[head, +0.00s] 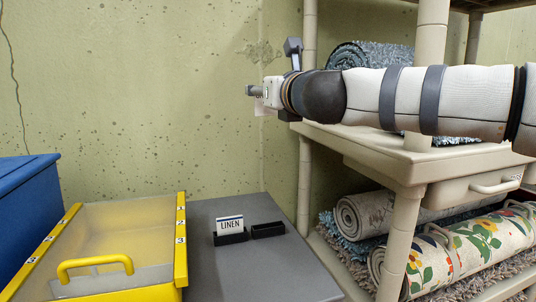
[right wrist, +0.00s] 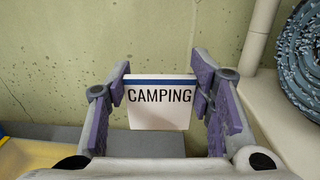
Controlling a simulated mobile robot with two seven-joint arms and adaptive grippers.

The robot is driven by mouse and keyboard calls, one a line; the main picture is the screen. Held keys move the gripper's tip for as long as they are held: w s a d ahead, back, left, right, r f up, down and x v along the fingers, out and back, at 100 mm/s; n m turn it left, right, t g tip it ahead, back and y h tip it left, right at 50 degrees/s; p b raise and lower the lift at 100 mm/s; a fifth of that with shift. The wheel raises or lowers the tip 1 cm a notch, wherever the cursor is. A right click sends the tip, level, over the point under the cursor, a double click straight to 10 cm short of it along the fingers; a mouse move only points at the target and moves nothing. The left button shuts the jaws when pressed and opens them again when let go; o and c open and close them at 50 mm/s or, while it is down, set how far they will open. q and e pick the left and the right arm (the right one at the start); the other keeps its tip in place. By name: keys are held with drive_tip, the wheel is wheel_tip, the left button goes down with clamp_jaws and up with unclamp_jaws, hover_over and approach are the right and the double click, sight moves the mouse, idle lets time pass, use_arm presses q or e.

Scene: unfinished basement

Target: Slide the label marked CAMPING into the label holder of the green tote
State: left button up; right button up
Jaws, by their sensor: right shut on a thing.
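My right gripper (head: 268,91) reaches in from the right in the head view, raised in front of the wall and left of the shelving. In the right wrist view, the right gripper (right wrist: 163,95) is shut on the CAMPING label (right wrist: 159,115), a white card with a blue stripe along its top. The card is gripped by its two side edges between purple pads, and its text is upright and facing the camera. In the head view the label is too small to make out clearly. No green tote shows in either view. My left gripper is not in view.
A grey surface (head: 290,285) bears a black stand (head: 231,238) holding a LINEN card (head: 230,225), beside an empty black stand (head: 268,230). A yellow-edged bin (head: 182,255) and blue bin (head: 28,205) are left. Beige shelving (head: 395,235) with rolled rugs (head: 480,245) is right.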

wheel_tip(320, 180, down, 28)
drive_tip(key=b, duration=0.5)
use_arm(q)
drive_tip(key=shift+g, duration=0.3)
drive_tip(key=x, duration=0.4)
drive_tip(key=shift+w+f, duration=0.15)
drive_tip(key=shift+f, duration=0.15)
use_arm(e)
drive_tip(key=shift+r, duration=0.15)
drive_tip(key=shift+f, duration=0.25)
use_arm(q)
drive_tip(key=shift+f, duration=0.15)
use_arm(e)
drive_tip(key=o, duration=1)
drive_tip(key=shift+r, duration=0.1)
